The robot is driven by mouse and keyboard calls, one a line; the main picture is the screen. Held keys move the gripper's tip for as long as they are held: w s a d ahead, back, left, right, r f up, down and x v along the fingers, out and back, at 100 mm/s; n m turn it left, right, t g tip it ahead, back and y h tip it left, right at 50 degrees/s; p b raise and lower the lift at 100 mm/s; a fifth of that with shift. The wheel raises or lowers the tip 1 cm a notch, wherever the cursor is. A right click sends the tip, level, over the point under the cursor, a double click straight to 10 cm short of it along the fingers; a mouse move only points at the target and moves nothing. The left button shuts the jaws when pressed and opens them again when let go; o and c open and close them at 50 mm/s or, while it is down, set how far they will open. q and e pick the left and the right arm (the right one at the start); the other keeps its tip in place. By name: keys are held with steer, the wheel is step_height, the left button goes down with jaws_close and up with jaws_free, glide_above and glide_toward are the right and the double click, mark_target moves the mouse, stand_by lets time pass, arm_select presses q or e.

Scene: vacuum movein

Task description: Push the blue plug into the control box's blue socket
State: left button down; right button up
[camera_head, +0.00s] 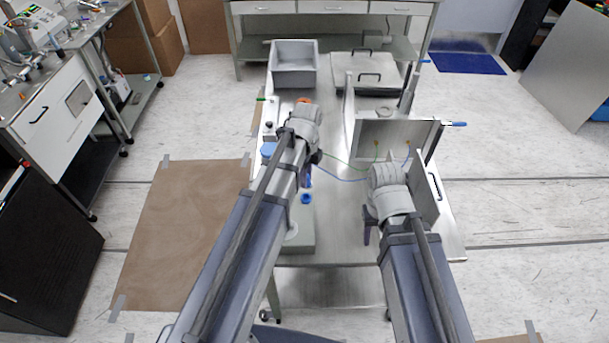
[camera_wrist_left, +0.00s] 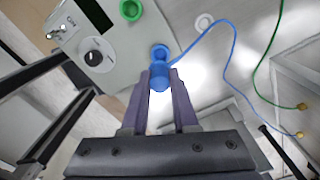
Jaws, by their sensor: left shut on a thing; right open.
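The blue plug (camera_wrist_left: 158,80) is held between the fingers of my left gripper (camera_wrist_left: 160,78), with its blue cable (camera_wrist_left: 226,60) curving off to the right. The round blue socket (camera_wrist_left: 160,52) shows just beyond the plug on the edge of the grey control box (camera_wrist_left: 120,75). The plug partly overlaps it in the picture; I cannot tell whether they touch. In the head view my left gripper (camera_head: 308,180) is over the box, just above a blue ring (camera_head: 306,198). My right gripper (camera_head: 367,225) is open and empty over the table's right side.
The box carries a black knob (camera_wrist_left: 93,57) and a green ring (camera_wrist_left: 130,10). A white ring (camera_wrist_left: 204,21) lies beyond. A green cable (camera_wrist_left: 262,70) runs to an open metal housing (camera_head: 395,130). A grey bin (camera_head: 294,78) stands at the back of the table.

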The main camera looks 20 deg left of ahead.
arm_select(q)
steer(key=shift+f+b, duration=1.65)
steer(key=shift+f, duration=0.15)
steer(key=shift+f+b, duration=0.4)
steer(key=shift+f+b, duration=0.35)
steer(key=shift+f, duration=0.05)
steer(key=shift+f+b, duration=0.85)
steer(key=shift+b, duration=0.05)
stand_by(2.7)
steer(key=shift+s, duration=0.1)
stand_by(0.5)
steer(key=c, duration=0.6)
jaws_free()
steer(key=shift+w+f, duration=0.15)
steer(key=shift+w, duration=0.05)
steer(key=o, duration=0.5)
steer(key=shift+s, duration=0.1)
